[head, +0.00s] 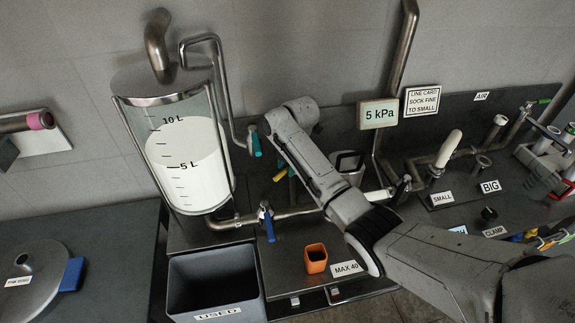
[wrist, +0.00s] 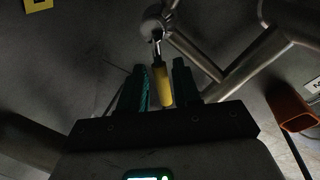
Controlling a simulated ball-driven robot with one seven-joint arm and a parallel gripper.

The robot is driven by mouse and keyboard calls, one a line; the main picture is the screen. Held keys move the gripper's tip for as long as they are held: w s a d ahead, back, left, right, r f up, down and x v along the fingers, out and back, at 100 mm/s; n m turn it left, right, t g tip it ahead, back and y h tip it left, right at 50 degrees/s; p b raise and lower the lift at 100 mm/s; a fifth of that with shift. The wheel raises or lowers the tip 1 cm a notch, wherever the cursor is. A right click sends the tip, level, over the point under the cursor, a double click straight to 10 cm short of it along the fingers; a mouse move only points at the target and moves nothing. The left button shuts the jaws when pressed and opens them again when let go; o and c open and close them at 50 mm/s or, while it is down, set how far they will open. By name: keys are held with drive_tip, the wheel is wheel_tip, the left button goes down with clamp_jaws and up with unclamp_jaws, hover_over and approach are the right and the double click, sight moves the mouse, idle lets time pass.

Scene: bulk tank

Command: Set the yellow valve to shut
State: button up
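The yellow valve's handle (wrist: 162,86) shows in the wrist view, on a metal stem from a round metal fitting. In the head view a short yellow piece (head: 280,175) shows just left of my arm and looks like the same handle. My gripper (wrist: 160,84) has its two teal fingers apart, one on each side of the yellow handle, with a gap visible on both sides. The handle points back toward the palm. In the head view my arm hides most of the gripper and the valve body.
A blue-handled valve (head: 267,222) sits on the pipe below the tank (head: 190,165). A teal handle (head: 256,144) is left of my arm. An orange cup (head: 315,258) and a grey USED bin (head: 215,282) stand in front. Pipes (wrist: 245,65) run close to the right of my gripper.

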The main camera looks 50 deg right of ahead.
clamp_jaws()
